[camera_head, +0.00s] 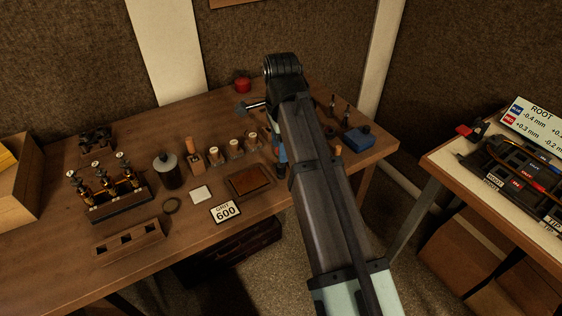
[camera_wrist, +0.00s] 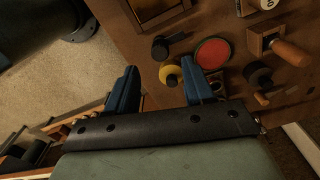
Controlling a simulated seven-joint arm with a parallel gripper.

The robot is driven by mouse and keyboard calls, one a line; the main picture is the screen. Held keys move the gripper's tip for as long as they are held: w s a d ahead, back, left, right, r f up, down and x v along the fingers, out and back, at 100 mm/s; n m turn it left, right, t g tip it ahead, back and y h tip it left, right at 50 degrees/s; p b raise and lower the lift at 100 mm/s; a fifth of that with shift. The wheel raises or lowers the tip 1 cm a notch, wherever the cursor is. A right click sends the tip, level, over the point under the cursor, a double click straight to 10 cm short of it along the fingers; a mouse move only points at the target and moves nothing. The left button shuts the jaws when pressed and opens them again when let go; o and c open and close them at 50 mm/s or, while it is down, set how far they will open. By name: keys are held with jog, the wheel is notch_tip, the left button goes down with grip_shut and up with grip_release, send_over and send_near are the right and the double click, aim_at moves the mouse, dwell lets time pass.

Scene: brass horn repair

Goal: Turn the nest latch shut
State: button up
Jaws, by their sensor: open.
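My gripper (camera_wrist: 160,85) is open and empty in the wrist view, its two blue fingers apart over the table's edge. A round yellow piece (camera_wrist: 170,75) shows beyond and between the fingertips, with a dark piece with a short arm (camera_wrist: 162,46) beside it. A red-faced disc (camera_wrist: 213,53) lies to their right. I cannot tell for sure which of these is the nest latch or how it is turned. In the head view my arm covers much of this area, and only a blue part of my gripper (camera_head: 282,152) shows.
The wooden workbench (camera_head: 60,245) holds a valve rack (camera_head: 118,208), a dark bottle (camera_head: 167,172), a brown tray (camera_head: 231,187), a grit 600 card (camera_head: 225,211) and a blue box (camera_head: 358,140). A wooden-handled tool (camera_wrist: 290,52) lies right in the wrist view. A second table (camera_head: 440,160) stands right.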

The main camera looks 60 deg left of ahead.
aim_at(278, 166)
jog(key=shift+f, duration=3.1)
jog(key=shift+c, duration=0.3)
grip_shut()
